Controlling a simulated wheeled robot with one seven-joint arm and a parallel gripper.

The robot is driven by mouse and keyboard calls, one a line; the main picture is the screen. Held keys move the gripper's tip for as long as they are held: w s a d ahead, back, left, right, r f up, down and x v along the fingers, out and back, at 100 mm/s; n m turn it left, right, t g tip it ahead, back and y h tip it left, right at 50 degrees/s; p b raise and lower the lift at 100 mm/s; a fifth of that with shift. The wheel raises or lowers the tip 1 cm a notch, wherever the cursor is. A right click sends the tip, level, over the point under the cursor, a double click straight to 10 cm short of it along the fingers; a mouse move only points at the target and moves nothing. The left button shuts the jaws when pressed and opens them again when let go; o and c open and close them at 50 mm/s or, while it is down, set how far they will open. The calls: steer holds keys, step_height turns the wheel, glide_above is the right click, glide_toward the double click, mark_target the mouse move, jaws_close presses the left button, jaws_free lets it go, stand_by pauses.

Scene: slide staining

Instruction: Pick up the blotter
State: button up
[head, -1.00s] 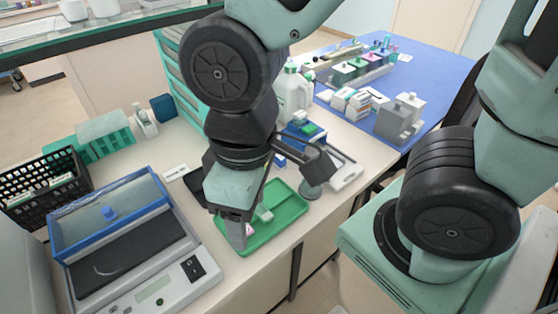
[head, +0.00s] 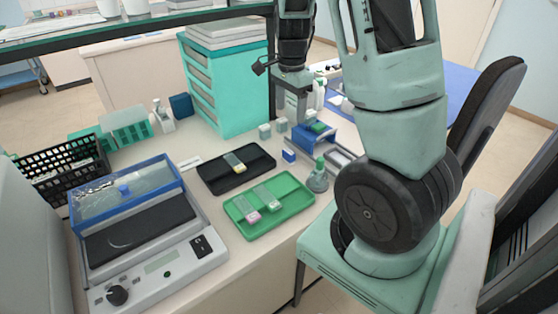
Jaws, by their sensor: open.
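I cannot tell for sure which thing is the blotter. A grey-green piece with a round base and a green knob (head: 318,177) stands on the bench just right of the green tray. Two small pale blocks (head: 265,131) stand farther back, beside the teal drawer unit. My gripper (head: 292,115) points down at the back of the bench, close to these blocks and left of the white bottle. It is open and seems empty; its fingertips are small and partly merge with the things behind. Whether it touches anything is unclear.
The green tray (head: 299,205) holds two slides, one pink-ended. A black tray (head: 211,183) holds a yellow-marked slide. A blue rack (head: 317,140) stands near my gripper. The teal drawer unit (head: 242,98), slide warmer (head: 150,262) and black basket (head: 35,172) take up the left and back.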

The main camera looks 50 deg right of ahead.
glide_toward(288, 152)
step_height(288, 152, down, 5)
steer(key=shift+s+a+f, duration=0.1)
steer(key=shift+s+f, duration=0.05)
steer(key=shift+w+f+p, duration=0.2)
steer(key=shift+f+p, duration=0.65)
steer(key=shift+f, duration=1.75)
steer(key=c, duration=1.2)
steer(key=shift+o, duration=0.2)
steer(key=shift+r, duration=0.15)
step_height(288, 152, up, 10)
steer(key=shift+f+b, duration=0.1)
steer(key=shift+b, duration=0.35)
